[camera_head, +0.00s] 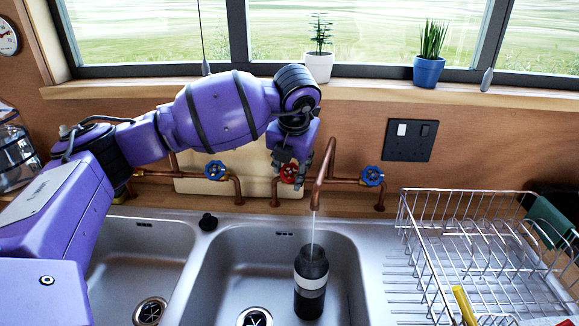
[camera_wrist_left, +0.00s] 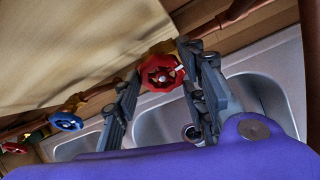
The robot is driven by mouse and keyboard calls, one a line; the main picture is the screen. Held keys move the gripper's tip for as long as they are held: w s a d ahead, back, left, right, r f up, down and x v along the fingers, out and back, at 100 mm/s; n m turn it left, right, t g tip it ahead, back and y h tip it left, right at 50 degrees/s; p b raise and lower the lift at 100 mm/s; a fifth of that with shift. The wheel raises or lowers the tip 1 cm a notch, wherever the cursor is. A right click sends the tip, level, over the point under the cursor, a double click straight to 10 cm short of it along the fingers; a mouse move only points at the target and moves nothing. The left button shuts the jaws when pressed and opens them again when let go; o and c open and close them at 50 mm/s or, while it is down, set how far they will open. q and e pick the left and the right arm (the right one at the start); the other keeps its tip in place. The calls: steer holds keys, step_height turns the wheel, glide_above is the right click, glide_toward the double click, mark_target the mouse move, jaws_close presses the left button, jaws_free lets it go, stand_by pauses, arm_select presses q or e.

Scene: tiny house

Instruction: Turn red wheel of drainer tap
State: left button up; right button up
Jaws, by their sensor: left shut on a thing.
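The red wheel (camera_head: 289,173) is on the copper pipework behind the sink, left of the curved copper spout (camera_head: 323,180). My left gripper (camera_head: 290,160) reaches down to it from above. In the left wrist view, the red wheel (camera_wrist_left: 161,73) lies between the two fingers of my left gripper (camera_wrist_left: 163,66), which is shut on it. A thin stream of water runs from the spout into a black bottle with a grey band (camera_head: 311,283), standing upright in the right basin. My right gripper is in neither view.
Blue wheels stand on the pipes left (camera_head: 215,170) and right (camera_head: 372,176) of the red wheel. A wire dish rack (camera_head: 440,250) is on the right drainer. Two potted plants, one white (camera_head: 319,67) and one blue (camera_head: 428,71), stand on the windowsill above.

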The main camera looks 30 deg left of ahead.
arm_select(q)
steer(key=shift+s+a+f+m+y, duration=0.15)
steer(key=shift+m+y, duration=0.15)
steer(key=shift+m, duration=0.5)
steer(key=o, duration=1)
steer(key=shift+a, duration=0.15)
steer(key=shift+o, duration=0.2)
steer(key=shift+d+r, duration=0.3)
steer(key=shift+r, duration=0.25)
steer(key=v, duration=1.1)
steer(key=shift+s+a, duration=0.1)
steer(key=shift+a, duration=0.05)
